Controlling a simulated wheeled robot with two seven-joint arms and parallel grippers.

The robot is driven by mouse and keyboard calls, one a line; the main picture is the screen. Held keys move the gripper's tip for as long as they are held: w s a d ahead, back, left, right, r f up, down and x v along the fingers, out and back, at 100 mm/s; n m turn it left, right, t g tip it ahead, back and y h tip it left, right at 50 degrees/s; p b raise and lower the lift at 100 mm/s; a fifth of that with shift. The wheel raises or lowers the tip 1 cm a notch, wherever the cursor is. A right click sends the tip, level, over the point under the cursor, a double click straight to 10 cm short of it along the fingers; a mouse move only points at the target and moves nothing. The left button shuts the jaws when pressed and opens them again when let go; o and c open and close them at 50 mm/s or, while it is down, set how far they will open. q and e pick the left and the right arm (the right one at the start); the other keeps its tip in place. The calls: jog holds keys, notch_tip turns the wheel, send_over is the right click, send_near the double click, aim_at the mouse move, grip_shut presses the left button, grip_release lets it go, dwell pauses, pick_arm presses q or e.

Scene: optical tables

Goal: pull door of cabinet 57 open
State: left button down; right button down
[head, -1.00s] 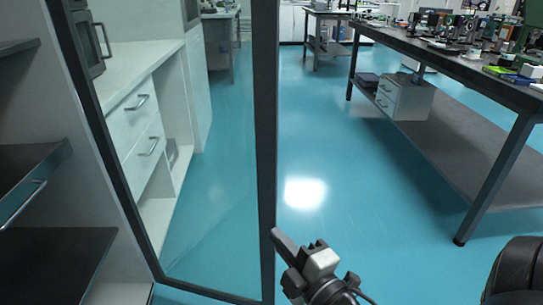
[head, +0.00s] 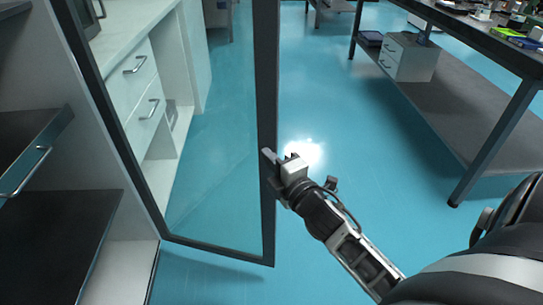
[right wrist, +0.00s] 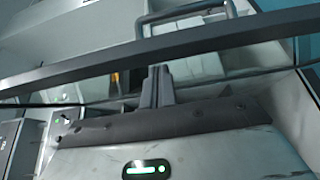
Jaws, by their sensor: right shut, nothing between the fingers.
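The cabinet door (head: 267,110) is a clear pane in a dark frame. It stands swung well out from the cabinet (head: 125,180) on the left, whose dark shelves are exposed. My right gripper (head: 268,160) is shut and empty at the door's free edge, in its lower half. It overlaps the frame in the head view; I cannot tell if it touches. In the right wrist view the closed fingers (right wrist: 158,82) point at a dark frame bar (right wrist: 150,58) crossing the picture. No number shows on the cabinet. My left gripper is out of view.
Behind the glass is a white counter with drawers (head: 140,85). A dark-topped optical table (head: 480,40) with a lower shelf and a small drawer unit (head: 405,60) stands at the right. The blue floor between door and table is clear.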

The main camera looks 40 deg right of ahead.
jog(key=shift+w+d, duration=0.25)
jog(key=shift+d, duration=0.1)
